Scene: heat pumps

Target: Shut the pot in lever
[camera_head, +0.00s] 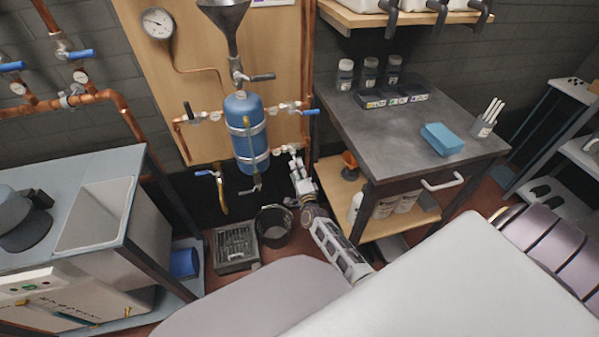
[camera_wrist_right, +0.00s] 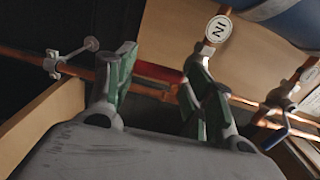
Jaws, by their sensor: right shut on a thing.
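The blue pot (camera_head: 247,130) hangs upright on the wooden board, with copper pipes and valves around it. My right gripper (camera_head: 297,164) is at the valve just right of the pot's lower end. In the right wrist view, its two green-grey fingers (camera_wrist_right: 160,66) are on either side of a red lever (camera_wrist_right: 158,73) and shut on it. The lever lies roughly along the copper pipe. A round white tag reading "IN" (camera_wrist_right: 218,28) hangs just beyond the right finger. The fingers hide the lever's ends. My left gripper is not in view.
A blue-handled valve (camera_wrist_right: 279,132) is right of the fingers in the wrist view. A grey workbench (camera_head: 400,135) stands close to the right of my right arm.

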